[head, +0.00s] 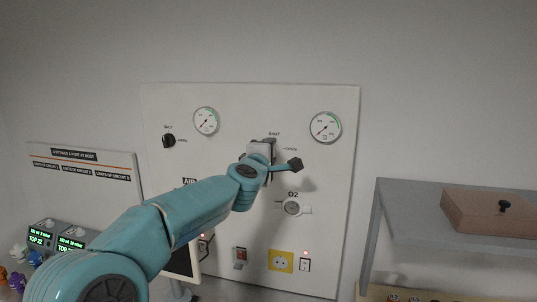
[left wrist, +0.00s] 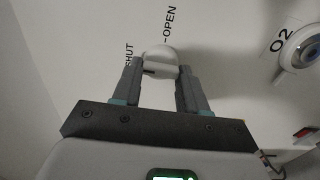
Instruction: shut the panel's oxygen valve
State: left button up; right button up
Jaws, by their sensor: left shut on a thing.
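My left gripper (head: 266,148) is at the white wall panel (head: 230,100), beside the SHUT and OPEN labels. In the left wrist view, its two grey fingers (left wrist: 160,76) are shut on a pale, rounded valve knob (left wrist: 161,57). The knob sits between the SHUT label on the left and the OPEN label at the upper right. A small dark red mark shows on its lower left. I cannot tell which label the knob is turned to. In the head view, my gripper and wrist hide the knob. My right gripper is not in view.
A black knob (head: 169,141) and two gauges (head: 205,121) (head: 326,127) are on the panel. Below my wrist are a white O2 outlet (head: 291,207) and a yellow socket (head: 281,261). A grey shelf (head: 400,208) with a brown box (head: 487,209) juts out at right.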

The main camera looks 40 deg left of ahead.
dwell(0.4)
pick_arm(q)
jog(key=o, duration=0.9)
jog(key=shift+o, duration=0.8)
jog(key=shift+w, duration=0.2)
jog(key=b+v, duration=0.1)
jog(key=v, duration=1.5)
jog(key=shift+s, duration=0.2)
jog(key=shift+d, duration=0.1)
